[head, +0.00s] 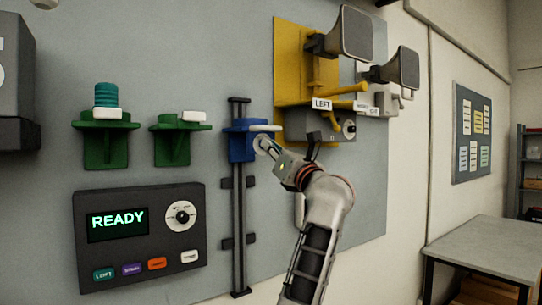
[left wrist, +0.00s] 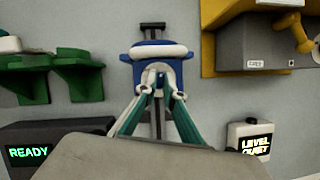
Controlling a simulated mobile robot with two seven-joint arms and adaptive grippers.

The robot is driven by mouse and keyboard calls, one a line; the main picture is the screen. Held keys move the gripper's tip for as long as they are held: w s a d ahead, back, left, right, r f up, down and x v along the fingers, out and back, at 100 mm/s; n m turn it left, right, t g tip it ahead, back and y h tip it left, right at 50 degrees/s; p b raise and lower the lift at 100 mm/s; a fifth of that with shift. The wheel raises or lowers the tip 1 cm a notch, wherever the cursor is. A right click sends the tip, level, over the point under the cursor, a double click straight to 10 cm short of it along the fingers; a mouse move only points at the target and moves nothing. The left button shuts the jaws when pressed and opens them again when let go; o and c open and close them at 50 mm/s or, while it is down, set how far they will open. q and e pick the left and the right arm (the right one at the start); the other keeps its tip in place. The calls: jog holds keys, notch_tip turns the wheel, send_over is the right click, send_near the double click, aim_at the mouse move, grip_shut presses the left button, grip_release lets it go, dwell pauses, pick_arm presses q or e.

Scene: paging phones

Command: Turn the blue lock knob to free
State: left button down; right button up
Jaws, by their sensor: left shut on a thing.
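The blue carriage (head: 240,146) sits high on a dark vertical rail (head: 238,215) on the grey wall panel, with a white bar across its top. It also shows in the left wrist view (left wrist: 131,55). My left gripper (head: 263,145) is at the carriage's right front. In the left wrist view its pale fingertips (left wrist: 161,91) close in on the small part at the carriage's lower front, where the lock knob seems to be. The fingers mostly cover that part, so its turn angle cannot be told. My right gripper is not in view.
Two green brackets (head: 107,145) stand left of the rail. A dark console (head: 140,258) reading READY is below them. A yellow panel (head: 290,60) with a LEFT label, levers and horns is close on the right. A grey table (head: 485,246) stands further right.

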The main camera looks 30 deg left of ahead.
pick_arm(q)
jog(key=n+g, duration=0.2)
jog(key=n, duration=0.3)
jog(key=n+g, duration=0.3)
jog(key=n, duration=0.3)
jog(key=n+g+y+p, duration=0.1)
jog(key=n+g, duration=0.2)
jog(key=n, duration=0.2)
jog(key=shift+w+d+r+n, duration=0.1)
jog(key=shift+w+d+n, duration=0.05)
jog(key=shift+w+n, duration=0.2)
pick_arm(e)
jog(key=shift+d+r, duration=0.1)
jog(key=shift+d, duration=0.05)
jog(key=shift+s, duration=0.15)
pick_arm(q)
jog(key=c, duration=2.2)
grip_release()
jog(key=shift+o, duration=0.2)
